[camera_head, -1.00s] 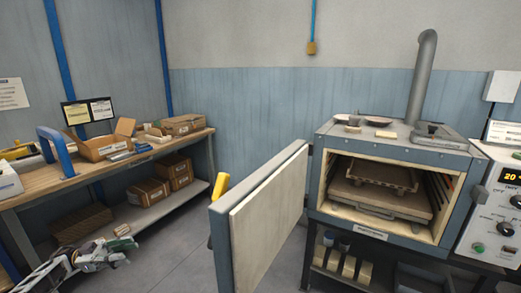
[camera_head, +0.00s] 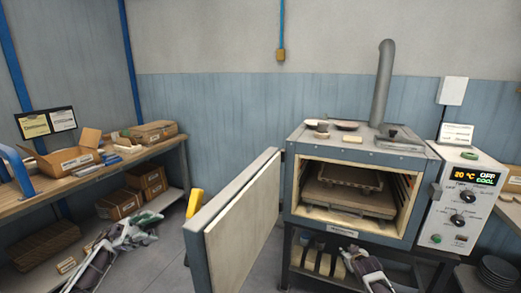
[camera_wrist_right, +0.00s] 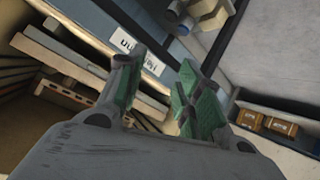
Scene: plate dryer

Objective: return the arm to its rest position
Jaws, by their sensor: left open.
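My left gripper (camera_head: 145,219) hangs at the lower left in the head view, beside the workbench's lower shelf, with its green pads showing. It is open and holds nothing visible. My right gripper (camera_wrist_right: 160,92) fills the lower middle of the wrist view; its green-padded fingers stand apart with nothing between them. My right arm shows at the bottom of the head view, below and in front of the dryer (camera_head: 350,231). The dryer's door (camera_head: 240,222) is swung wide open to the left. A tray (camera_head: 350,178) sits inside on a thicker slab (camera_head: 345,200).
A workbench (camera_head: 160,153) with cardboard boxes (camera_head: 70,160) stands at left. Small dishes and blocks lie on the dryer's top. A control box (camera_head: 462,205) with a lit display stands at right, with stacked dark plates (camera_head: 495,272) below. Some floor shows left of the door.

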